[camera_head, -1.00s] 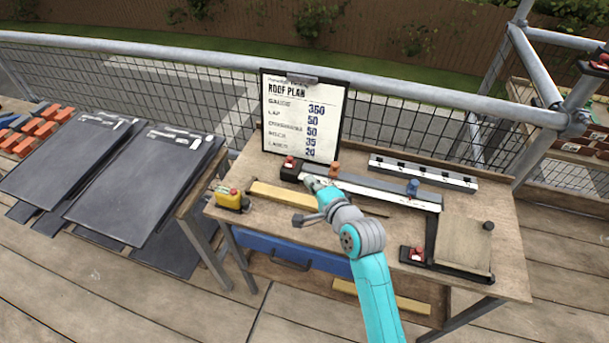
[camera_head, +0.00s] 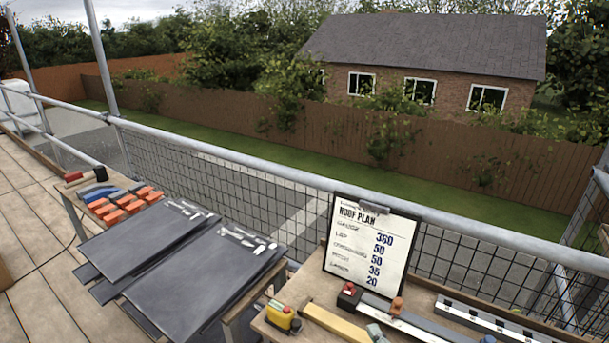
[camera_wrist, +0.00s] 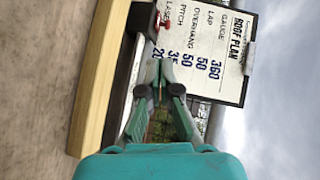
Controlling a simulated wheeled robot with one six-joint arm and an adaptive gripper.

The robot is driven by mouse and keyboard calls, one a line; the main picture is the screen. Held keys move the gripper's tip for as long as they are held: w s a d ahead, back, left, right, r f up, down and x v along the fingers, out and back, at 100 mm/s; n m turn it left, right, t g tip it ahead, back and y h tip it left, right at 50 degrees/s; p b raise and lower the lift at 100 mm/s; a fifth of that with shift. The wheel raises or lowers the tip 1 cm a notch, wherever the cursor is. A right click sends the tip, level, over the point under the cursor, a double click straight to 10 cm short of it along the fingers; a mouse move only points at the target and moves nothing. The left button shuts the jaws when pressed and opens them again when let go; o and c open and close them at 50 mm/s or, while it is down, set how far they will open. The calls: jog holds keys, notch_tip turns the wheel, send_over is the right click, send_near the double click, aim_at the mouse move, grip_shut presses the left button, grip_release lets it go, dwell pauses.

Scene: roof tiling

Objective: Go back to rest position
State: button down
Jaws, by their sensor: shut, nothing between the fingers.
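My gripper (camera_wrist: 158,74) is shut and empty in the wrist view, its fingertips pointing towards the roof plan board (camera_wrist: 217,50). It hovers over the bench, beside a pale timber strip (camera_wrist: 97,85) and a dark tool with a red knob (camera_wrist: 163,22). In the head view only a small grey-green part of my arm's end shows at the bottom edge; the rest is out of frame. The roof plan clipboard (camera_head: 370,245) stands upright at the back of the workbench.
Dark slates (camera_head: 205,275) and orange-handled tools (camera_head: 122,207) lie on the left table. A guard rail (camera_head: 300,184) with mesh runs behind.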

jog(key=s+f+n, duration=0.1)
jog(key=s+f, duration=0.1)
jog(key=s, duration=0.1)
jog(key=s+f+n, duration=0.1)
jog(key=s, duration=0.3)
jog(key=s+f+n+h, duration=0.1)
jog(key=s+f, duration=0.1)
jog(key=s, duration=0.2)
jog(key=shift+s+f, duration=0.15)
jog(key=shift+f, duration=0.15)
jog(key=s+r+n, duration=0.2)
jog(key=s+n, duration=0.2)
jog(key=s, duration=0.6)
jog(key=s+r+n, duration=0.2)
jog(key=s+n, duration=0.2)
jog(key=s, duration=0.7)
jog(key=s+r+n+h, duration=0.1)
jog(key=s+n, duration=0.3)
jog(key=s, duration=0.6)
jog(key=shift+s+a+r+n, duration=0.2)
jog(key=shift+s+r+n, duration=0.15)
jog(key=shift+r+n, duration=0.05)
